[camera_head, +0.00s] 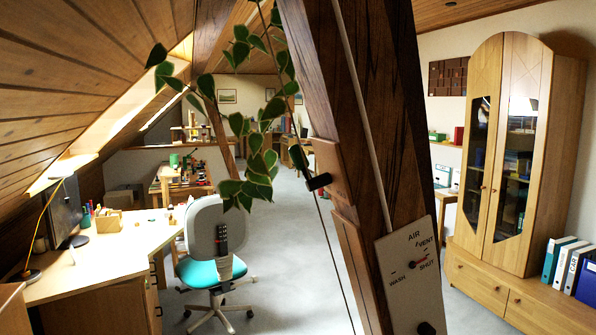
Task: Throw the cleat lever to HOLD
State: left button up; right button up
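A dark timber brace (372,130) leans across the middle of the view, close to me. A short black peg or lever (318,182) sticks out to the left from a wooden block on the brace's left face. It may be the cleat lever, but I see no HOLD marking by it. A thin dark cord runs down beneath it. A pale panel (402,290) on the brace reads AIR, VENT, SHUT and WASH. Its small red pointer (417,264) lies by SHUT. A black knob (426,328) is cut off at the bottom edge. Neither gripper is in view.
A leafy vine (257,160) hangs just left of the brace. A teal-seated chair (211,270) and a desk (105,262) stand at the left. A wooden cabinet (553,160) and binders (565,262) are at the right. Grey floor is open behind the brace.

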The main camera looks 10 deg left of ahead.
aim_at(319, 181)
jog(key=i+j+z, duration=0.1)
jog(key=z, duration=0.3)
jog(key=j+z, duration=0.25)
jog(key=z, duration=0.15)
jog(key=i+j+z, duration=0.1)
jog(key=j+z, duration=0.35)
jog(key=z, duration=0.3)
jog(key=i+j, duration=0.05)
